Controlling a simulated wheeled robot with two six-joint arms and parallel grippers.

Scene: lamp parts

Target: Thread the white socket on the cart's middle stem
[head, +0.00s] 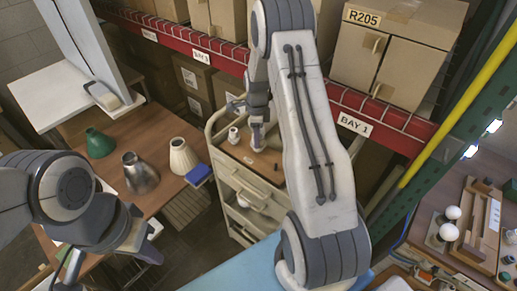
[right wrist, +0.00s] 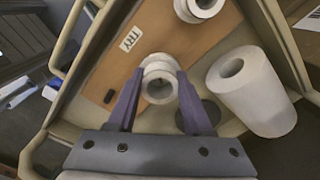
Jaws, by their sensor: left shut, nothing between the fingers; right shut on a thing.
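The white socket (right wrist: 158,68) is a ringed, hollow piece between the purple fingers of my right gripper (right wrist: 157,88) in the right wrist view. Its open end faces the camera. My right gripper (head: 257,140) is over the top of the cart (head: 222,160) in the head view, where the arm and fingers mostly hide the held socket. I cannot pick out the middle stem, nor tell whether the socket is around it. My left gripper (head: 148,252) is shut and empty at the lower left, away from the cart.
Another white ringed piece (right wrist: 200,8) and a white cylinder (right wrist: 250,92) are near the held socket. A dark disc (right wrist: 198,116) lies beside the fingers. Green (head: 99,143), metal (head: 140,175) and cream (head: 183,157) shades stand on the wooden table. A red shelf beam (head: 210,52) runs behind the cart.

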